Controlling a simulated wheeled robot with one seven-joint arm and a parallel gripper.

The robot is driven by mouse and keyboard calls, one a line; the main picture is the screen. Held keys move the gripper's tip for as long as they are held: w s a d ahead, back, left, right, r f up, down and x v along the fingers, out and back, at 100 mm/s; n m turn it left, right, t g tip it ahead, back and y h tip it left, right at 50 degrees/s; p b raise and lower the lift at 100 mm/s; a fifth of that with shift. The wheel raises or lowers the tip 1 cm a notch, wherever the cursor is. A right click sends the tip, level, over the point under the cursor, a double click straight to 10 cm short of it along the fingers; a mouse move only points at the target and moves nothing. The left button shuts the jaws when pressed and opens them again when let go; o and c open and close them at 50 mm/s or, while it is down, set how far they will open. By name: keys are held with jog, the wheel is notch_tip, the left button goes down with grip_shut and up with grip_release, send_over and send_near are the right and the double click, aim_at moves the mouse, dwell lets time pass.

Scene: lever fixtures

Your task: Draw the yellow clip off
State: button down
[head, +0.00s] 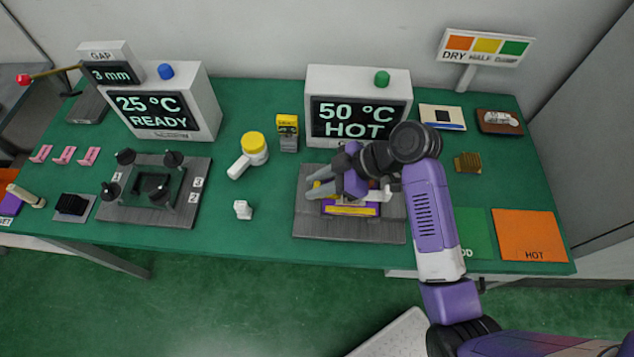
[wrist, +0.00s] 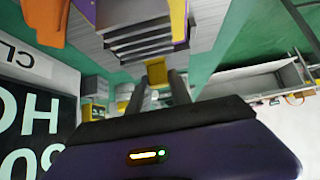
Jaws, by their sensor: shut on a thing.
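My gripper (wrist: 162,86) is shut on a small yellow clip (wrist: 157,72), which shows between its two dark fingertips in the wrist view. Beyond the clip is a grey finned block (wrist: 143,38) with yellow and purple parts beside it. Whether the clip still touches that block cannot be told. In the head view my gripper (head: 313,190) points left over the grey fixture plate (head: 310,228). A purple and yellow part (head: 350,208) shows on this plate, partly covered by my gripper and arm.
A display box (head: 358,80) reading 50 °C HOT stands just behind the plate. A yellow-topped white tool (head: 250,153) and a yellow-grey meter (head: 288,132) stand to the left. An orange HOT pad (head: 530,236) lies at right. The green table is clear around the small white piece (head: 243,210).

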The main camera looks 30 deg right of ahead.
jog(key=shift+w+a+r, duration=0.1)
jog(key=shift+w+a, duration=0.7)
jog(key=shift+a, duration=0.25)
jog(key=shift+w+a, duration=0.75)
jog(key=shift+a, duration=0.25)
jog(key=c, duration=1.2)
grip_release()
jog(key=shift+a, duration=0.1)
jog(key=shift+o, duration=0.2)
jog(key=shift+s+d+r, duration=0.2)
jog(key=shift+d+r, duration=0.1)
jog(key=shift+d, duration=0.1)
jog(key=v, duration=0.6)
jog(key=shift+s+d+r, duration=0.2)
jog(key=shift+r, duration=0.05)
